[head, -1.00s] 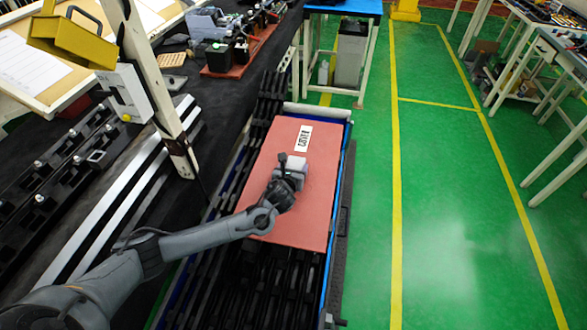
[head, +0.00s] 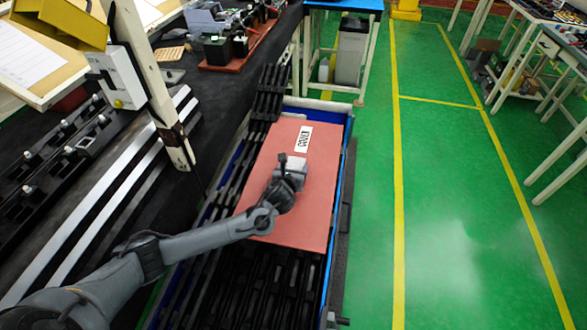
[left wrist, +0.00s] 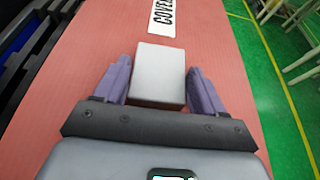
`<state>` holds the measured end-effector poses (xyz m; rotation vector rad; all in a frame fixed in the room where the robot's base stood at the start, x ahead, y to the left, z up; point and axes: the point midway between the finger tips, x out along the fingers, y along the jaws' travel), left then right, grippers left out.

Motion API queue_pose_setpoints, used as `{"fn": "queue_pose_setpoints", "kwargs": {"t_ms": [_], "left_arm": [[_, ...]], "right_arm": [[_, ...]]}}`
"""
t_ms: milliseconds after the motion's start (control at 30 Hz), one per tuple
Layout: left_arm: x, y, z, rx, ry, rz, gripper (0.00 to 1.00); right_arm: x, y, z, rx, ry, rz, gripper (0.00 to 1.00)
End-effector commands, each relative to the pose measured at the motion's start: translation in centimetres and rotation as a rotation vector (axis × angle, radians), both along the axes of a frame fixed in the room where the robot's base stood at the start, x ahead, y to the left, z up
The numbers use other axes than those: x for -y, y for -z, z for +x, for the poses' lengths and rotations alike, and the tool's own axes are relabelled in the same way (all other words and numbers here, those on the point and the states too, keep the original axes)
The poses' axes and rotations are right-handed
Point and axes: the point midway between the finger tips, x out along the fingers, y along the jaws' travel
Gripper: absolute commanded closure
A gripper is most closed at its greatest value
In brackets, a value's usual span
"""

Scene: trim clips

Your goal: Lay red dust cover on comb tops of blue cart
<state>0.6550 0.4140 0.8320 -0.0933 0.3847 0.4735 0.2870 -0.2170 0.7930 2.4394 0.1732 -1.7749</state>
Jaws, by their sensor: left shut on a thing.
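The red dust cover (head: 313,215) is a flat red sheet with a white "COVER" label near its far end. It is over the middle of the blue cart (head: 343,200); I cannot tell whether it touches the combs. Black comb tops (head: 245,280) show at its near end and along its left side. My left gripper (head: 290,172) is over the cover, shut on a pale block-like handle. In the left wrist view, the handle (left wrist: 160,75) sits between the fingers, with the red cover (left wrist: 225,100) beneath. My right gripper is not in view.
A dark bench (head: 205,95) with a white post (head: 150,80) stands close along the cart's left side. A blue-topped table (head: 345,5) with a grey bin (head: 350,50) is beyond the cart. Green floor (head: 440,200) is open to the right.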

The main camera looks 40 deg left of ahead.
Motion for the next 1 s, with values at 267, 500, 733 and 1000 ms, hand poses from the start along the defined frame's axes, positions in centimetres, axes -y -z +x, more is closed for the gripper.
{"fn": "queue_pose_setpoints", "kwargs": {"t_ms": [267,500,733,1000], "left_arm": [[0.00,0.11,0.04,0.002,0.001,0.000,0.72],[0.01,0.59,0.04,0.001,0.001,-0.001,0.72],[0.01,0.56,0.02,0.001,0.000,0.000,0.00],[0.11,0.56,-0.18,-0.002,0.001,0.001,0.00]], "right_arm": [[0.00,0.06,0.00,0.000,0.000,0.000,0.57],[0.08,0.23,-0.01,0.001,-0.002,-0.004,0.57],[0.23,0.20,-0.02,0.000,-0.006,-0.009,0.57],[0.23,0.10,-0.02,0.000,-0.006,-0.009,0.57]]}}
